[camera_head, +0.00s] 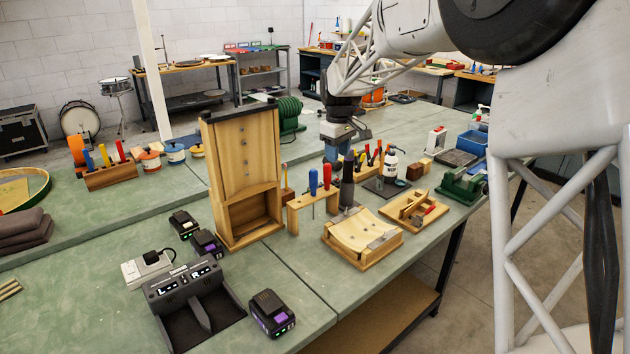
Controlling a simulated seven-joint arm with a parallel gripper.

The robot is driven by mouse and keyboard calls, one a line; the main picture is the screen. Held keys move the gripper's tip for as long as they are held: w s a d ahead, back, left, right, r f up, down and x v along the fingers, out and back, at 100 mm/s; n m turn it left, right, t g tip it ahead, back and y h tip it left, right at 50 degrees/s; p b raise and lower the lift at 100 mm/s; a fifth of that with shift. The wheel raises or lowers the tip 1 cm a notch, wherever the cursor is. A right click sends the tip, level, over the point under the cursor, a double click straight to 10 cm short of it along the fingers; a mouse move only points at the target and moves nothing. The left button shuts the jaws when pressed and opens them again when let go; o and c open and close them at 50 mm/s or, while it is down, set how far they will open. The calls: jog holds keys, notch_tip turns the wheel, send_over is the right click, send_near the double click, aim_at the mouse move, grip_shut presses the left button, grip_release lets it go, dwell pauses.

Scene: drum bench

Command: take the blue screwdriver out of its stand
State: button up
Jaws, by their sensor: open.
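A small wooden stand (294,216) stands on the green bench right of the tall wooden cabinet. A blue-handled screwdriver (313,181) is upright in it, its shaft showing below the top board. A red-handled screwdriver (327,176) stands beside it on the right. My gripper (338,158) is open and points down, above and to the right of the blue handle in the picture, apart from it. Its fingertips are small and partly lost against dark things behind, and I see nothing held.
The tall wooden cabinet (241,160) stands close left of the stand. A dark tapered object (347,186) stands close on the right, by a curved wooden block (362,238). The near-left bench has some free room.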

aim_at(313, 170)
jog(key=w+a+f, duration=0.2)
jog(key=w, duration=0.1)
jog(key=w+a+f+n, duration=0.1)
jog(key=w+a+f, duration=0.1)
jog(key=w+a, duration=0.1)
jog(key=w+a+f+n, duration=0.1)
jog(key=w+a+f, duration=0.1)
jog(key=w, duration=0.1)
jog(key=shift+a, duration=0.3)
jog(key=shift+f, duration=0.1)
jog(key=shift+s+f, duration=0.1)
jog(key=shift+f, duration=1.15)
jog(key=shift+f, duration=2.6)
jog(key=c, duration=0.8)
